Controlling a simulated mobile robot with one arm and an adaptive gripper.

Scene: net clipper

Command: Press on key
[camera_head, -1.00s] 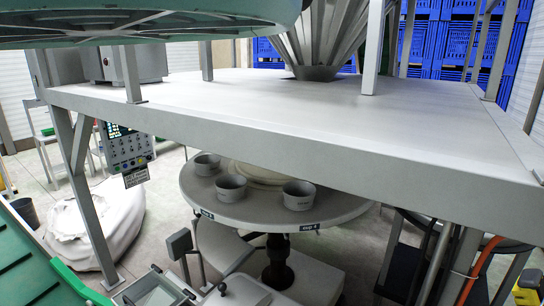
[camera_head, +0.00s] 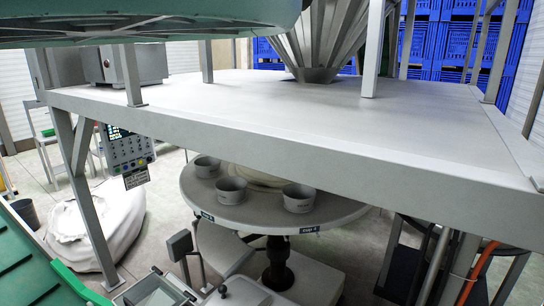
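A grey control panel (camera_head: 129,150) hangs under the left front corner of the raised platform. It has a small lit screen (camera_head: 119,132) at its top and rows of knobs and coloured buttons (camera_head: 132,163) below. A label plate (camera_head: 136,179) hangs under it. The single keys are too small to tell apart, and I cannot tell which one is the on key. My gripper is not in view, so nothing of mine shows at the panel.
The grey platform (camera_head: 300,115) spans the view. Below it stands a round table (camera_head: 245,215) with several grey bowls. A white sack (camera_head: 110,225) lies on the floor at left, beside a green conveyor (camera_head: 30,265). Blue crates (camera_head: 455,45) are stacked behind. Some floor shows between.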

